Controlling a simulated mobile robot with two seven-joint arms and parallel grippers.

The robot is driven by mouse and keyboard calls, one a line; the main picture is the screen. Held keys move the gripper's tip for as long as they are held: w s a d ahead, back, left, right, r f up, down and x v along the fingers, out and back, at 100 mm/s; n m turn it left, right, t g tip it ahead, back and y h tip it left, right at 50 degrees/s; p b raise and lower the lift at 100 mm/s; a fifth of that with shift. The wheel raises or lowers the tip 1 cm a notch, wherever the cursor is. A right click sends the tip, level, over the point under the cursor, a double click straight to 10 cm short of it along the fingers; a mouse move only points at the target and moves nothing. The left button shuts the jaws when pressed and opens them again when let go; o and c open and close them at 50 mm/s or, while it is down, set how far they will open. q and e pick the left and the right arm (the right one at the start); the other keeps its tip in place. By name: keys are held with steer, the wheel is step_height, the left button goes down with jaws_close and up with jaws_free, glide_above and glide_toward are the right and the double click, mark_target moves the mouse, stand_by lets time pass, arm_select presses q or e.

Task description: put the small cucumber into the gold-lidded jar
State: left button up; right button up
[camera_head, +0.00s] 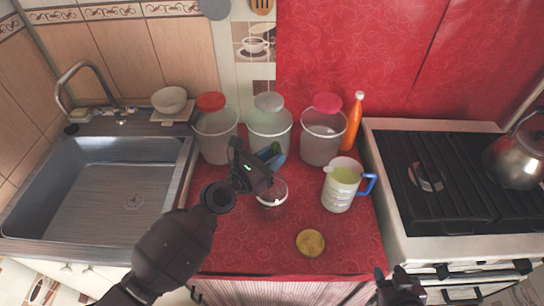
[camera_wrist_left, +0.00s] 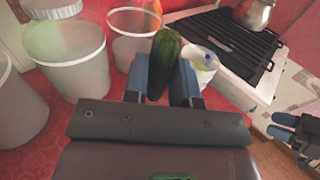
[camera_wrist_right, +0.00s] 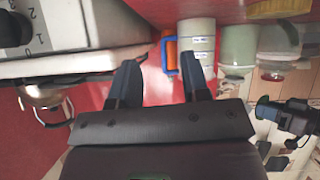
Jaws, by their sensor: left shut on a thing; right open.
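My left gripper (camera_head: 268,158) is shut on the small cucumber (camera_wrist_left: 164,62), which is dark green and sticks out beyond the fingers in the left wrist view. In the head view the gripper holds it above the counter, just above and behind a small clear jar (camera_head: 272,193) with an open top. The gripper hides part of the cucumber there. The gold lid (camera_head: 310,243) lies flat on the red counter, in front of the jar and apart from it. My right gripper (camera_wrist_right: 162,82) is open and empty; it shows at the bottom right of the head view (camera_head: 400,288).
Three large clear containers (camera_head: 215,140) stand along the back wall beside an orange bottle (camera_head: 353,118). A measuring jug (camera_head: 341,187) with a blue handle stands right of the jar. A sink (camera_head: 90,200) is at left, a stove (camera_head: 440,175) at right. The front of the counter is mostly clear.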

arm_select(q)
steer(key=shift+f+b, duration=0.45)
steer(key=shift+f, duration=0.25)
step_height(320, 180, down, 6)
steer(key=b, duration=0.5)
steer(key=o, duration=0.9)
steer(key=shift+o, duration=0.4)
steer(key=b+v, duration=0.1)
steer(key=v, duration=0.9)
steer(key=shift+s+a, duration=0.2)
steer(key=shift+s, duration=0.1)
